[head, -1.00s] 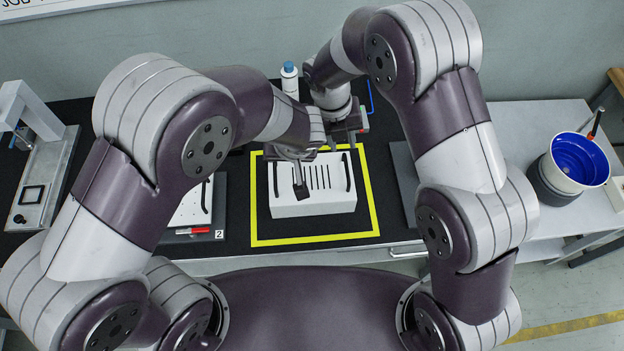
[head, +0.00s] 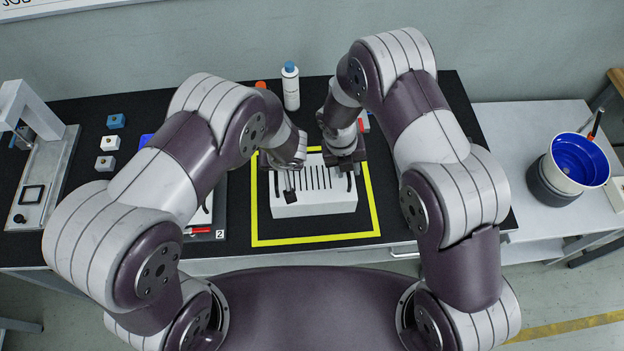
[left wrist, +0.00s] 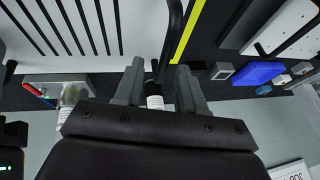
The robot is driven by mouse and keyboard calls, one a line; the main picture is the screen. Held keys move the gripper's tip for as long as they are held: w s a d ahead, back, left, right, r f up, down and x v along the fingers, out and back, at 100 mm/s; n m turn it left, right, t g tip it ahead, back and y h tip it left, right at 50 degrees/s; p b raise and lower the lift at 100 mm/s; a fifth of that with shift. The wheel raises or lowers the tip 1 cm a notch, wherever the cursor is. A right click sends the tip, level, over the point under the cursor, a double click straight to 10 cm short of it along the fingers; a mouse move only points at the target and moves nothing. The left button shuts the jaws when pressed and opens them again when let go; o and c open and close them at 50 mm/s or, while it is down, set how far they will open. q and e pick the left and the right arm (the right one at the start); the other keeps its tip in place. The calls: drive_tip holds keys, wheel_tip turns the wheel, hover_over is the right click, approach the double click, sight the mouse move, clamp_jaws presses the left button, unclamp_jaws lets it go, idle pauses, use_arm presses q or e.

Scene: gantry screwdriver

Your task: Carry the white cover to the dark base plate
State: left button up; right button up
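The white cover (head: 318,204) lies flat inside a yellow outline (head: 254,215). It has a row of dark slots and a black handle near each end; it also fills the upper left of the left wrist view (left wrist: 60,55). My left gripper (head: 284,184) is over the cover's left end. In the left wrist view its fingers (left wrist: 160,88) are apart, with the black handle (left wrist: 176,25) in line with the gap. My right gripper (head: 345,165) is low over the right handle; its finger gap is unclear.
A red marker (head: 198,230) lies on the plate marked 2. A white bottle (head: 290,88) stands behind the cover. Small blocks (head: 107,143) and a grey press (head: 45,185) are at the left. A blue-lined bucket (head: 578,162) stands on the right-hand table.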

use_arm(q)
drive_tip(key=shift+f, duration=0.1)
use_arm(e)
drive_tip(key=shift+f, duration=0.1)
use_arm(q)
drive_tip(key=c, duration=0.7)
use_arm(e)
clamp_jaws()
use_arm(q)
clamp_jaws()
idle(0.4)
